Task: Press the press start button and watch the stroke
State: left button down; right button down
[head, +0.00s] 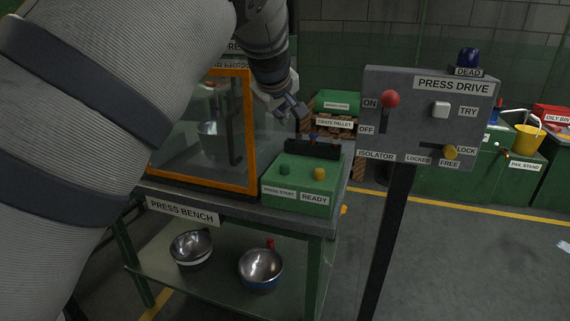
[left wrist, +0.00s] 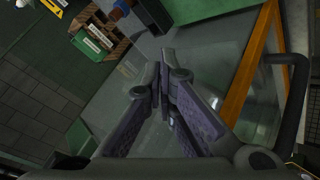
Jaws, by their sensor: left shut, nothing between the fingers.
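The press start button (head: 285,169) is a dark green knob on the sloping top of a green control box (head: 308,199), above its PRESS START label. An amber ready lamp (head: 320,174) sits to its right. The box stands on the press bench (head: 183,212), beside the orange-framed clear guard (head: 249,130). My left gripper (head: 301,113) is shut and empty, above and behind the box, apart from the button. In the left wrist view its fingers (left wrist: 163,95) are together, with the guard frame (left wrist: 258,62) to the right. My right gripper is not in view.
A grey PRESS DRIVE panel (head: 428,115) with a red-knobbed lever stands on a post to the right. A dark block (head: 312,149) rises at the box's back edge. Metal bowls (head: 261,268) sit on the lower shelf. A crate pallet (head: 333,125) stands behind.

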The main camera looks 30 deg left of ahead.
pick_arm(q)
send_over(281, 164)
notch_tip(281, 164, down, 7)
jog(key=shift+f, duration=0.8)
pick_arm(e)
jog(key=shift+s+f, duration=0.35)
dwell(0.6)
pick_arm(q)
jog(key=shift+w+f, duration=0.1)
jog(key=shift+f, duration=0.35)
jog(key=shift+f, duration=0.65)
dwell(0.7)
jog(key=shift+r, duration=1.05)
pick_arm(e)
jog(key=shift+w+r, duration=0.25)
